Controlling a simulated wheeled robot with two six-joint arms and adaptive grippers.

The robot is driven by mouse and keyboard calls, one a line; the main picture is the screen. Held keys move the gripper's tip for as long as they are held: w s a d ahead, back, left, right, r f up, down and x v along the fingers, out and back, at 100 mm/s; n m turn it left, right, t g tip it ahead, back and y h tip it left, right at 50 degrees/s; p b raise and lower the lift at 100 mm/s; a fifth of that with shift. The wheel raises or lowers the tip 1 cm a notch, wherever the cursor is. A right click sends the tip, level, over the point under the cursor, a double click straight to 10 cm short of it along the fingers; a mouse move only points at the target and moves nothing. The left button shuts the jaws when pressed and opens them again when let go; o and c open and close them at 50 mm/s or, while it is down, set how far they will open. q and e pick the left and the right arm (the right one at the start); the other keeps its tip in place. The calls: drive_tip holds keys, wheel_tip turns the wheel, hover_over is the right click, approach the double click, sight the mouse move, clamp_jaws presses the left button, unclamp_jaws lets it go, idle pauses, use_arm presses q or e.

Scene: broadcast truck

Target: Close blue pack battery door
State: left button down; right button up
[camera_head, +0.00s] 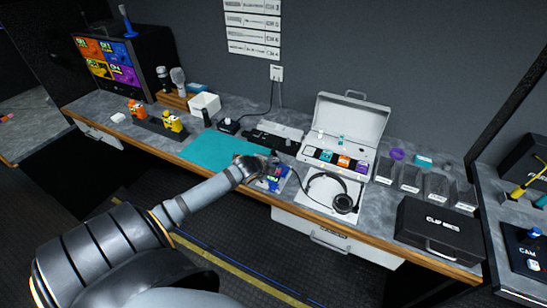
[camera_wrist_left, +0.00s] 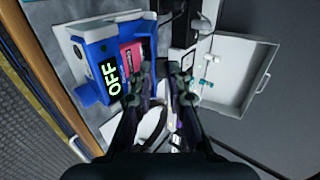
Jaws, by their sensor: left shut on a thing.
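The blue pack (camera_head: 274,181) lies on the worktop at the front edge, just right of the teal mat. In the left wrist view the blue pack (camera_wrist_left: 101,64) shows a green "OFF" display and an open compartment with a pink-red battery (camera_wrist_left: 132,57) visible inside. The battery door (camera_wrist_left: 151,48) appears as a blue edge at the compartment's right side, standing open. My left gripper (camera_head: 273,160) is over the pack. In the wrist view its fingertips (camera_wrist_left: 163,72) are at the door side, shut on the door; the fingers hide the exact contact. My right gripper is not in view.
An open white case (camera_head: 345,120) with coloured packs stands behind. Headphones (camera_head: 343,204) lie close on the right. The teal mat (camera_head: 215,150) is bare on the left. A black "CLIP MICS" case (camera_head: 437,232) and clear holders (camera_head: 410,177) are further right.

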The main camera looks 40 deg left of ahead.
use_arm(q)
drive_tip(key=shift+s+f, duration=0.2)
drive_tip(key=shift+f, duration=0.1)
drive_tip(key=c, duration=1.3)
unclamp_jaws()
drive_tip(key=shift+w, duration=0.1)
drive_tip(key=shift+c, duration=0.2)
drive_tip(key=v, duration=0.7)
drive_tip(key=shift+d+r, duration=0.1)
drive_tip(key=shift+r, duration=0.05)
drive_tip(key=shift+c, duration=0.4)
